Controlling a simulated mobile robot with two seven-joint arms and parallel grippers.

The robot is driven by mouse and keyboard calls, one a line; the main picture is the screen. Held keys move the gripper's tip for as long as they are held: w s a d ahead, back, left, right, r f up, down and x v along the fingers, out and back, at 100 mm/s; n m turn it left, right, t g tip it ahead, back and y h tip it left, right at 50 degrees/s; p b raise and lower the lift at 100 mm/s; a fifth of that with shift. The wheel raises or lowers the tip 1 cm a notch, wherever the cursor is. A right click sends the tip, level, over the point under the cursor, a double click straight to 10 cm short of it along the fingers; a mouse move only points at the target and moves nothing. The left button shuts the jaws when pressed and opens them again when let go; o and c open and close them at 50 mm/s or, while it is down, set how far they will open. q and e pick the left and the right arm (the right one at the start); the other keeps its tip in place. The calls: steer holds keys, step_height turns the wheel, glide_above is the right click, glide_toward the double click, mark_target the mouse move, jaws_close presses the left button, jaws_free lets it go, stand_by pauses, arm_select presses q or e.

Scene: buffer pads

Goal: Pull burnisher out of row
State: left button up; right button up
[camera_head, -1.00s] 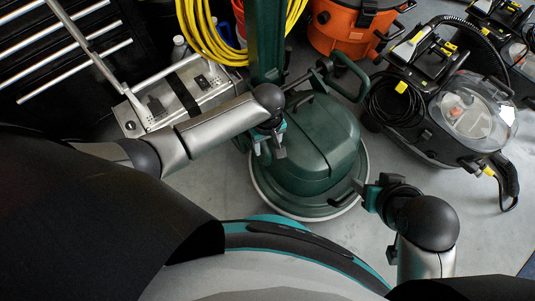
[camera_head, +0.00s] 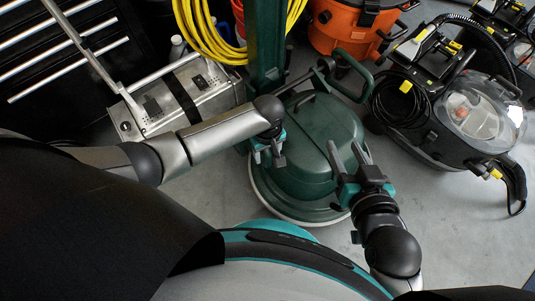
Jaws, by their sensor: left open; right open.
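The burnisher is a green floor machine with a round, domed base (camera_head: 310,138) and a tall green upright column at its upper left. It stands on the grey floor in front of me. My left gripper (camera_head: 270,160) is open at the left side of the dome, close to it; I cannot tell whether it touches. My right gripper (camera_head: 348,158) is open at the right front of the dome, its fingers pointing up and away from me over the base's edge. A dark green handle loop shows at the back of the machine. Part of the base's left side is hidden by my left arm.
A metal box (camera_head: 185,98) stands left of the burnisher, by a black tool cabinet (camera_head: 60,65). An orange vacuum (camera_head: 345,28) and a yellow hose (camera_head: 212,35) are behind. A black extractor (camera_head: 470,115) stands to the right. Floor is clear at the lower right.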

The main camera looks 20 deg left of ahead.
arm_select(q)
steer(key=shift+f+b, duration=0.3)
steer(key=shift+f, duration=0.25)
arm_select(e)
steer(key=shift+a+r+t+y, duration=0.35)
steer(key=shift+a+t+y, duration=0.05)
steer(key=shift+a+t, duration=0.3)
arm_select(q)
jaws_close()
steer(key=shift+d, duration=0.1)
stand_by(0.6)
